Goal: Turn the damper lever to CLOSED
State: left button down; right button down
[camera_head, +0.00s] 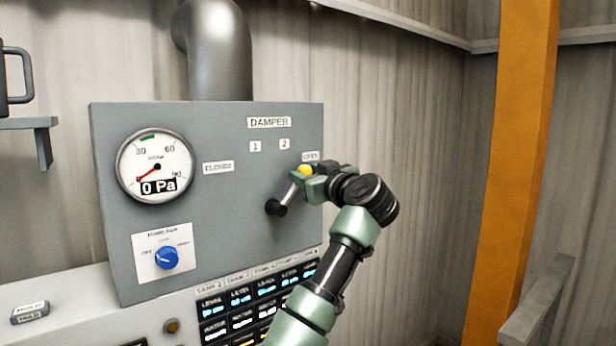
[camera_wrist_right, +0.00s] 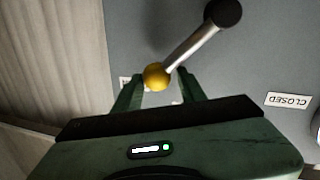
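The damper lever (camera_head: 290,192) is a silver rod on a dark pivot, with a yellow ball knob (camera_head: 305,170) at its end. It points up and to the right, towards the partly covered OPEN label (camera_head: 310,156). The CLOSED label (camera_head: 218,167) is to the left on the grey panel. My right gripper (camera_head: 307,175) is at the knob. In the right wrist view the yellow knob (camera_wrist_right: 156,77) lies between the tips of my right gripper (camera_wrist_right: 160,80), which stand apart with a gap showing beside it. My left gripper is not in view.
A pressure gauge (camera_head: 155,166) reads 0 Pa. Below it is a blue knob (camera_head: 167,258). A row of displays (camera_head: 262,300) sits under the panel. An orange post (camera_head: 513,170) and a grey rail (camera_head: 540,300) stand at the right.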

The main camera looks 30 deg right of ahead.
jog(key=shift+f, duration=0.4)
